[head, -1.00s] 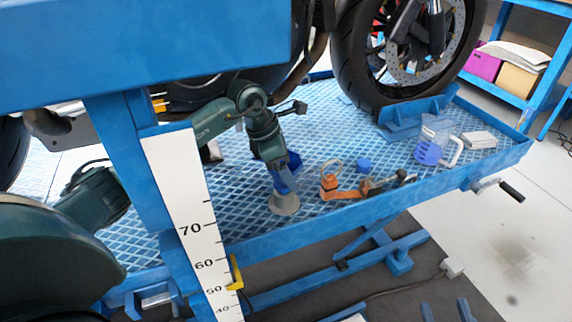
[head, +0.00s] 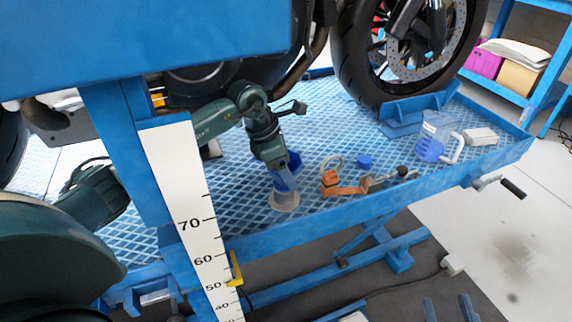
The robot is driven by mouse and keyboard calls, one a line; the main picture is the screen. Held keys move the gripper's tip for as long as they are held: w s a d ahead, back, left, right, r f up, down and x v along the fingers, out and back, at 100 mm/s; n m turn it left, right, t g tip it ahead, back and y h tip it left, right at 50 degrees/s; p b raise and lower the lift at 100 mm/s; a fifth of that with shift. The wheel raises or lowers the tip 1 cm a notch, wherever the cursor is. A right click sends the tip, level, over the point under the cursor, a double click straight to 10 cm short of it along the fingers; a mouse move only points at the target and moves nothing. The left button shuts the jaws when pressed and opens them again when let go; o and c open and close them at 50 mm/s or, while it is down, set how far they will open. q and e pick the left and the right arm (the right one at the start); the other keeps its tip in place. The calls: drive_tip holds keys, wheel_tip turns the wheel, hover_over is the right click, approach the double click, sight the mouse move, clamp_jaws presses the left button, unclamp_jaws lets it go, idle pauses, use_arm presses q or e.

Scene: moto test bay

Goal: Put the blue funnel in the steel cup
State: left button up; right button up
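The grey steel cup (head: 284,203) stands on the blue lift platform directly below. The funnel's lower end overlaps the top of the cup in the picture. I cannot tell how deep it sits inside.
An orange tool (head: 330,186), a blue cap (head: 364,160), a clear jug with blue in it (head: 432,146) and a pale box (head: 479,137) lie to the right on the platform (head: 235,178). A motorcycle wheel (head: 362,60) stands behind. A blue post with a white scale (head: 180,180) stands at left.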

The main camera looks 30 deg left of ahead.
use_arm(q)
drive_tip(key=shift+f, duration=0.3)
use_arm(e)
drive_tip(key=shift+f, duration=0.15)
idle(0.3)
use_arm(q)
drive_tip(key=o, duration=1.1)
drive_tip(key=shift+c, duration=0.2)
wheel_tip(320, 180, up, 4)
drive_tip(key=shift+f+p, duration=0.1)
drive_tip(key=shift+p, duration=0.55)
wheel_tip(320, 180, up, 6)
drive_tip(key=p, duration=0.1)
use_arm(e)
drive_tip(key=shift+d+r+m+g+h, duration=0.2)
drive_tip(key=shift+r+m+g+h, duration=0.1)
drive_tip(key=shift+r+h, duration=0.25)
